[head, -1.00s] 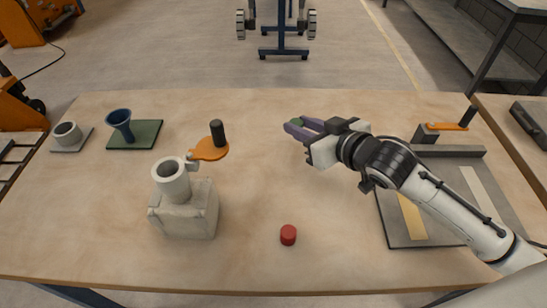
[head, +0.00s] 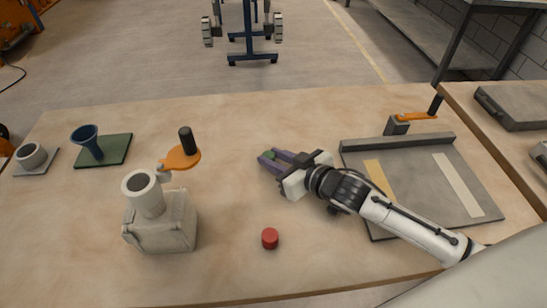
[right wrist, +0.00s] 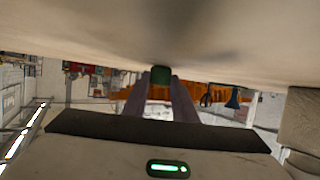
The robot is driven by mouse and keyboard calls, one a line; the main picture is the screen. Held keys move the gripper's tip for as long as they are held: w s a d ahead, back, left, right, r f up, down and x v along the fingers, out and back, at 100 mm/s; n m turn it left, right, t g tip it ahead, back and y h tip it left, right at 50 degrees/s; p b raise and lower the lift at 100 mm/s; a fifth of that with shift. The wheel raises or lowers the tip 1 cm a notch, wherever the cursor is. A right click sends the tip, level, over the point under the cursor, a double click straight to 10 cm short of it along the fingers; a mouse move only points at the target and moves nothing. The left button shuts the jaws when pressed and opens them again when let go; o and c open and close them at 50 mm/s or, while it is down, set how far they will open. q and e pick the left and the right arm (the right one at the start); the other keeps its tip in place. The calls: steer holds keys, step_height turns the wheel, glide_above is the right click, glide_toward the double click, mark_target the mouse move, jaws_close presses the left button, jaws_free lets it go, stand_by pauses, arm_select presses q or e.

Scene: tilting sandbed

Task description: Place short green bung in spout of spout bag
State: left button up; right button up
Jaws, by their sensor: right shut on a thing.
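The short green bung (head: 270,154) is between the purple fingertips of my right gripper (head: 267,157), which is shut on it over the middle of the table. In the right wrist view the bung (right wrist: 160,75) shows dark green between the finger ends. The spout bag (head: 165,228) is a pale beige block at the left front. Its upright round spout (head: 145,192) has a wide open mouth facing up. The gripper is apart from the bag, to its right and farther back. My left gripper is not in view.
A red bung (head: 270,238) stands in front of the gripper. An orange paddle with a black handle (head: 187,142) is just behind the spout. A blue funnel (head: 88,140) and grey cup (head: 32,156) are at far left. A grey tray (head: 415,185) lies right. The table between bag and gripper is clear.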

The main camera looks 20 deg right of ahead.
steer(key=shift+f, duration=0.15)
steer(key=o, duration=1)
